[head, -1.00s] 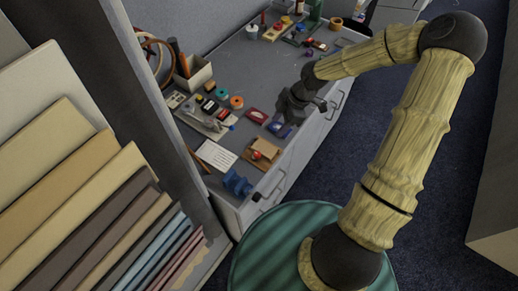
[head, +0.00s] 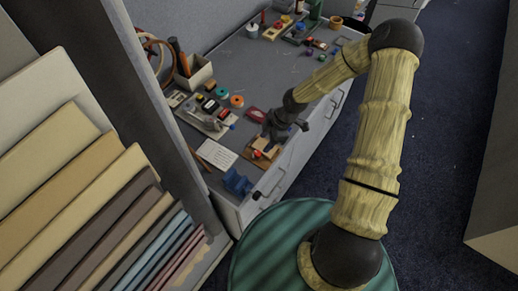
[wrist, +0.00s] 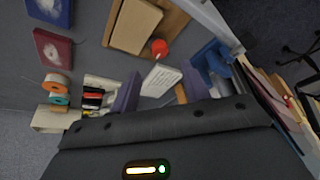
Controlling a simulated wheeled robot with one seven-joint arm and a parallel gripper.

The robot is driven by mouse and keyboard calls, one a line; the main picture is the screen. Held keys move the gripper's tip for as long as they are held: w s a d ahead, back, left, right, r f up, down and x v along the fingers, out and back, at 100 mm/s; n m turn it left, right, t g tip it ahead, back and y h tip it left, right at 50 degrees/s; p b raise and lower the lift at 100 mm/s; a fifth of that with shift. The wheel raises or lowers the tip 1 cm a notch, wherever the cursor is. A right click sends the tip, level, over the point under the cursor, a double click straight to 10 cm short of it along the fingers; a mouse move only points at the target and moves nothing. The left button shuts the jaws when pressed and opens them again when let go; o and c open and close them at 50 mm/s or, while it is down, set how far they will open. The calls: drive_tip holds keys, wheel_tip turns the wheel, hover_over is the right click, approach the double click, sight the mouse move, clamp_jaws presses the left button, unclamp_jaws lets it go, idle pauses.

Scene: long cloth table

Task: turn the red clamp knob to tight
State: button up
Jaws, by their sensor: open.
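The red clamp knob (wrist: 159,47) is a small round knob at the edge of a wooden block and board (wrist: 136,26) in the wrist view. In the head view the knob (head: 256,154) shows at the near side of the board, just below my gripper (head: 274,138). In the wrist view my gripper (wrist: 161,92) has its two fingers apart with nothing held between them. The knob is beyond the fingertips and apart from them. My gripper and wrist hide part of the board in the head view.
A white printed card (head: 216,154) lies left of the board, and a blue bracket-like piece (head: 237,182) stands near the table's front corner. A tray of small parts (head: 207,117), a dark red booklet (head: 256,115) and a pen box (head: 194,73) are farther back.

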sight(258, 152)
drive_tip(key=p+x, duration=0.1)
drive_tip(key=x, duration=0.6)
drive_tip(key=shift+f, duration=0.2)
drive_tip(key=c, duration=1)
